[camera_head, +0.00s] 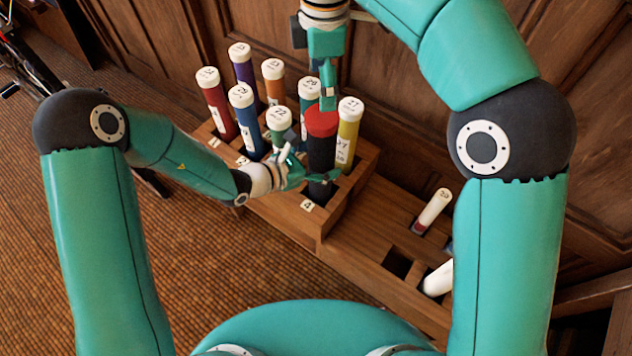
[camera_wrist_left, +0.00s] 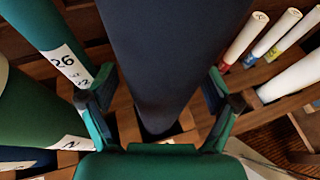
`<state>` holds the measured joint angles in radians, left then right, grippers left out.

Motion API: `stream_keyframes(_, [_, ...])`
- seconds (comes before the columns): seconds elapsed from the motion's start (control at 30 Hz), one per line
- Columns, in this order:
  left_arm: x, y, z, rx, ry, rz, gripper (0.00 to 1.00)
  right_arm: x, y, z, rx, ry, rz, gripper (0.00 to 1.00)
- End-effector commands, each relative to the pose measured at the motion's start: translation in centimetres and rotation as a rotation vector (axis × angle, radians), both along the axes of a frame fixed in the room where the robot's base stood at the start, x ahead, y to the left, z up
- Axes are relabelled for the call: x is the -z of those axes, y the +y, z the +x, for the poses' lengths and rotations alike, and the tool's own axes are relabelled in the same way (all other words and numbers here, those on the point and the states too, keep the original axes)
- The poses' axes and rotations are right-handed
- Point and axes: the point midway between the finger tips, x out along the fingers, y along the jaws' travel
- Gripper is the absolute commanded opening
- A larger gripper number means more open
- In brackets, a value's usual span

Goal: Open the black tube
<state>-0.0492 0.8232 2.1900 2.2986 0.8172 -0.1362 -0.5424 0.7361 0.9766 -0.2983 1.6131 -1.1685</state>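The black tube (camera_head: 321,153) stands upright in the wooden rack (camera_head: 330,222), with a red cap (camera_head: 321,120) on top. My left gripper (camera_head: 313,176) is low at the tube's front side. In the left wrist view the black tube (camera_wrist_left: 160,60) passes between its two spread fingers (camera_wrist_left: 161,88), with a narrow gap showing on each side. My right gripper (camera_head: 327,92) points down from above at the red cap, its fingertip overlapping the cap's back edge. Its fingers line up in this view, so its opening and any contact are hidden.
A yellow tube (camera_head: 348,135) stands close to the right of the black one, and a green tube (camera_head: 279,127) to the left. Several other white-capped tubes fill the rack behind. Lower right, white tubes (camera_head: 433,210) stand in a lower wooden tier. Wood panelling (camera_head: 400,100) is behind.

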Motion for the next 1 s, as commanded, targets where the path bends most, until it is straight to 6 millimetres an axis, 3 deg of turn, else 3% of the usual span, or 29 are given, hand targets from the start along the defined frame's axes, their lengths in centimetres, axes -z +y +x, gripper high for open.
stream_keyframes(0.07, [-0.02,0.01,-0.01,0.000,0.000,0.000,0.77,0.00,0.00,0.00,0.000,0.000,0.000,0.88])
stream_keyframes(0.53, [-0.02,0.04,-0.02,0.000,0.000,0.000,0.00,0.00,0.02,0.00,0.000,0.000,0.000,0.88])
stream_keyframes(0.6, [-0.02,0.04,-0.02,0.000,0.000,0.000,0.00,0.00,0.02,0.01,0.000,0.000,0.000,0.97])
stream_keyframes(0.83, [-0.02,0.04,-0.02,0.000,0.000,0.000,0.00,0.00,0.03,0.01,0.029,0.000,0.000,0.97])
stream_keyframes(1.0, [-0.02,0.04,-0.02,0.000,0.000,0.000,0.00,0.05,0.19,0.04,0.198,-0.002,0.007,0.97])
